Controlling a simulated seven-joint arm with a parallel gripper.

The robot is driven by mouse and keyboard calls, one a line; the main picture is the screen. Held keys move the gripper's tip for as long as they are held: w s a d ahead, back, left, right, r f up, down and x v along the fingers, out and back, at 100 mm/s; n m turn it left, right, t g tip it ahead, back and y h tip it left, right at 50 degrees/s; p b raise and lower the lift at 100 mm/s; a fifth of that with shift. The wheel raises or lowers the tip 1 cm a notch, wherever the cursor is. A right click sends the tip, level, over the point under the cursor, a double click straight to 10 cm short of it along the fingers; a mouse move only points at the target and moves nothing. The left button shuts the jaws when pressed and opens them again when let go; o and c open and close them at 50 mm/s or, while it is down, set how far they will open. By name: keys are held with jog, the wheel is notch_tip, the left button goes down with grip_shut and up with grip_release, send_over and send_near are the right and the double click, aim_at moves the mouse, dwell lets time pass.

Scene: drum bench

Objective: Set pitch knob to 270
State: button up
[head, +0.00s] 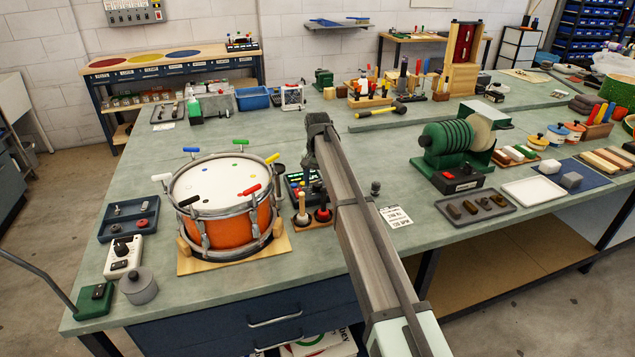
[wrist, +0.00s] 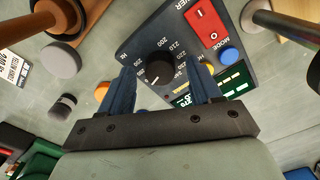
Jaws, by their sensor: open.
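The black pitch knob (wrist: 160,68) shows in the wrist view on a dark tuner panel (wrist: 158,40), with a ring of white numbers around it; 200 to 230 are legible. A small white mark shows on the knob, but I cannot read its setting. My gripper (wrist: 163,78) is open, its two dark blue fingers one on each side of the knob in the picture with gaps between. I cannot tell their height over the panel. A green display (wrist: 240,78) is partly hidden by the right finger. In the head view the tuner (head: 296,183) is partly behind my arm, which hides the knob.
The panel also has a red switch (wrist: 206,20), a blue button (wrist: 229,54) and a yellow button (wrist: 208,66). An orange drum (head: 232,225) stands left of the tuner. Upright tools on a small wooden block (head: 315,222) stand close in front.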

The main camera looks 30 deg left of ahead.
aim_at(317, 184)
notch_tip(317, 184, up, 13)
jog(key=shift+r, duration=0.15)
dwell(0.4)
